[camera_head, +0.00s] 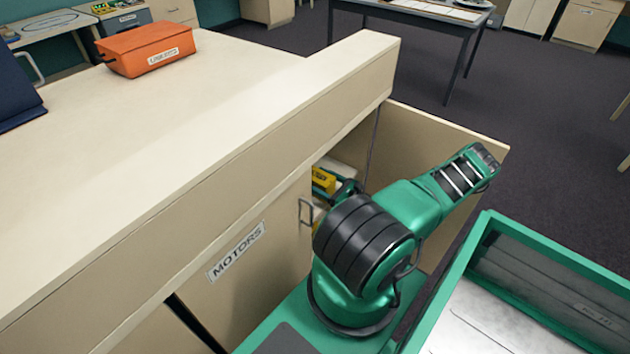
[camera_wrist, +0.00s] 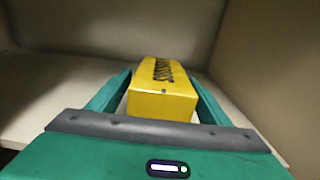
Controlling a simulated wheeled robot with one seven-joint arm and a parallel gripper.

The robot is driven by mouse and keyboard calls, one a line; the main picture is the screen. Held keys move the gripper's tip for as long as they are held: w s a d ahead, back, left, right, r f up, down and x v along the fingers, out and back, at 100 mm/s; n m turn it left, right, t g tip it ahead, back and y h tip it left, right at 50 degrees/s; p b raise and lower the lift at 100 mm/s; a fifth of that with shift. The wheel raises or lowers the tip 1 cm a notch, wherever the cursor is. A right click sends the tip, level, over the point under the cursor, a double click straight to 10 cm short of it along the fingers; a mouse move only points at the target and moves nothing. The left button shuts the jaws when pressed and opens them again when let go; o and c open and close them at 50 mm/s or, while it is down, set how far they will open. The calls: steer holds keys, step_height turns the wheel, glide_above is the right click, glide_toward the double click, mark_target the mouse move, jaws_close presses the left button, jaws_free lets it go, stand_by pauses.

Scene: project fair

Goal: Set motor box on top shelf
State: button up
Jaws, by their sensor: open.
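A yellow box (camera_wrist: 163,100) with dark lettering on its top lies on a pale shelf (camera_wrist: 40,110) inside the cabinet, in the wrist view. My gripper (camera_wrist: 158,80) is open, with one teal finger along each side of the box; I cannot tell if either finger touches it. In the head view, yellow (camera_head: 323,180) shows through the opening of the cabinet, partly hidden by my arm. The cabinet door labelled MOTORS (camera_head: 237,252) is in front. I cannot tell which shelf this is.
An orange box (camera_head: 147,48) sits on the countertop (camera_head: 130,130). Cabinet walls close in on both sides in the wrist view. A green-rimmed tray (camera_head: 480,250) is at lower right.

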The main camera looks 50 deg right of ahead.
mark_target(331, 187)
steer(key=s, duration=0.7)
steer(key=s+d, duration=0.1)
steer(key=s, duration=0.3)
steer(key=shift+s, duration=0.1)
